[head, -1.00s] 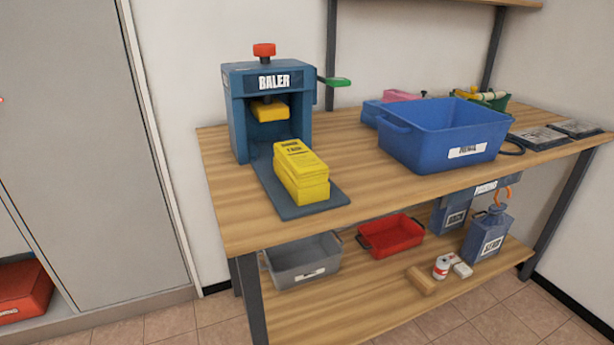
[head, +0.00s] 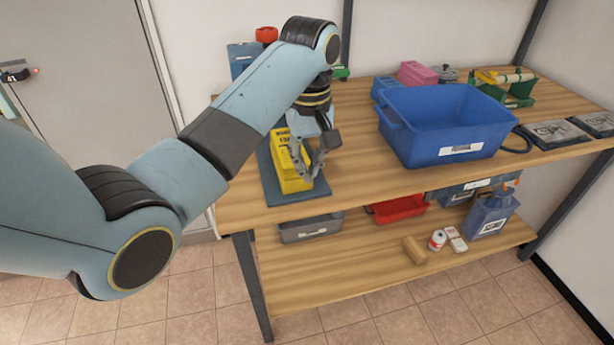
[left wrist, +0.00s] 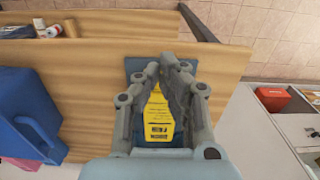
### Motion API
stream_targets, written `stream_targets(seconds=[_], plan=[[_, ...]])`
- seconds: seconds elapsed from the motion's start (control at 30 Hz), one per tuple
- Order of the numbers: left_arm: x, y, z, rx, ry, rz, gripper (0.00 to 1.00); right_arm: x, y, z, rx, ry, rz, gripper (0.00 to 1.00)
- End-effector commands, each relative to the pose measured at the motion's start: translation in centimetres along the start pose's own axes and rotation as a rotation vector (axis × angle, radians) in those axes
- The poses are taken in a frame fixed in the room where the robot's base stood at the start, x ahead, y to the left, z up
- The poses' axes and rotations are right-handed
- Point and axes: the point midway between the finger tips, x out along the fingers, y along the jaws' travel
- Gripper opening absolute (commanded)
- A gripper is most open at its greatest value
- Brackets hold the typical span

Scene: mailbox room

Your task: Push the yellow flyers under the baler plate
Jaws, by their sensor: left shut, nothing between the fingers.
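The stack of yellow flyers (head: 283,160) lies on the baler's blue-grey base tongue (head: 277,192), in front of the press. My left gripper (head: 311,175) is shut and empty, pointing down at the flyers' right side in the head view. In the left wrist view the closed fingers (left wrist: 168,68) hang over the flyers (left wrist: 158,115) and partly cover them. I cannot tell whether they touch. The blue baler (head: 240,58) with its red knob (head: 266,35) is mostly behind my left arm, and its plate is hidden. My right gripper is not in view.
A blue tub (head: 440,125) stands right of the baler on the wooden bench (head: 350,185). A green stand (head: 508,88) and flat dark plates (head: 553,133) are farther right. The lower shelf holds a grey bin (head: 310,228) and a red bin (head: 400,208).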

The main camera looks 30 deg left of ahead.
Motion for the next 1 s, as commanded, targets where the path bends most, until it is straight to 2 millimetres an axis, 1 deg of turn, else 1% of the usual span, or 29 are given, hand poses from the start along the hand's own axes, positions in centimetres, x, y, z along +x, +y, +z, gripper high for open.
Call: stream_targets(seconds=[0.07,0.2,0.27,0.5,0.57,0.6,0.73,0.9,1.0], plan=[[0.3,0.1,-0.1,0.0,0.002,0.002,0.0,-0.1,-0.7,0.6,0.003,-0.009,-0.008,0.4],[2.5,0.0,0.0,0.0,-0.001,-0.002,0.0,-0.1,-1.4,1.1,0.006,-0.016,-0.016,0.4],[3.7,0.0,0.0,0.001,-0.002,-0.002,0.0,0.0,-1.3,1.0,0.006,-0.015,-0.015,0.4],[8.9,0.1,-0.1,0.002,-0.001,-0.002,0.0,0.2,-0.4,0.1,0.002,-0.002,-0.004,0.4],[10.1,0.0,-0.1,0.002,-0.001,-0.002,0.0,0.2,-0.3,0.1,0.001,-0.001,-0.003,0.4],[9.9,0.1,-1.0,0.001,0.005,0.0,0.0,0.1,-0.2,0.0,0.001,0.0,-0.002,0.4],[9.8,0.1,-2.8,0.0,0.004,0.001,0.0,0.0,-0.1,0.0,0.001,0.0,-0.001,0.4],[9.9,0.1,-3.9,0.002,0.002,0.002,0.0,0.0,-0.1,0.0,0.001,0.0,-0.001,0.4],[9.9,0.1,-4.1,0.002,0.002,0.002,0.0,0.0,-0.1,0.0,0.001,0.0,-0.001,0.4]])
